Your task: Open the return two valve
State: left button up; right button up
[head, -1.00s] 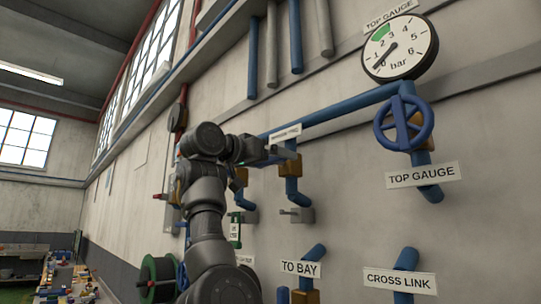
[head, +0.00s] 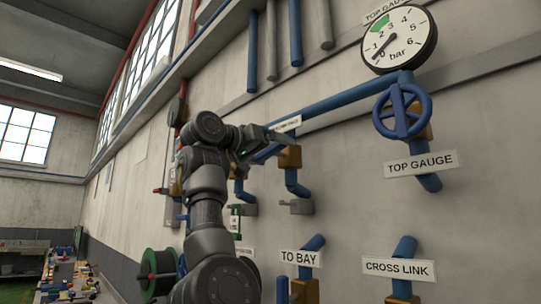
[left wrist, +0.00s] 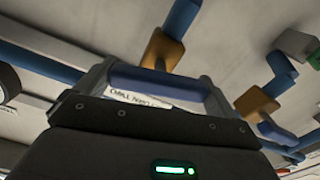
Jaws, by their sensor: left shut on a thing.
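My left gripper (head: 285,138) is at the wall by a brass valve body (head: 289,157) on a blue pipe, just below the long horizontal blue pipe. In the left wrist view my left gripper (left wrist: 155,85) is shut on a blue valve handle (left wrist: 158,80), which lies between the two fingers. A brass valve body (left wrist: 162,49) shows just beyond the handle. My right gripper is in neither view.
A blue handwheel (head: 402,111) and a bar gauge (head: 399,40) are to the right, over the top gauge label (head: 421,163). Labels to bay (head: 301,258) and cross link (head: 398,268) are lower. A green hose reel (head: 158,273) is at lower left.

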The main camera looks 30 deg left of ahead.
pick_arm(q)
jog(key=n, duration=0.3)
jog(key=shift+b, duration=0.4)
jog(key=n, duration=0.3)
jog(key=shift+r+n, duration=0.1)
jog(key=shift+n, duration=0.2)
jog(key=n, duration=0.6)
jog(key=shift+a+b, duration=0.1)
jog(key=shift+b, duration=0.2)
jog(key=shift+n, duration=0.3)
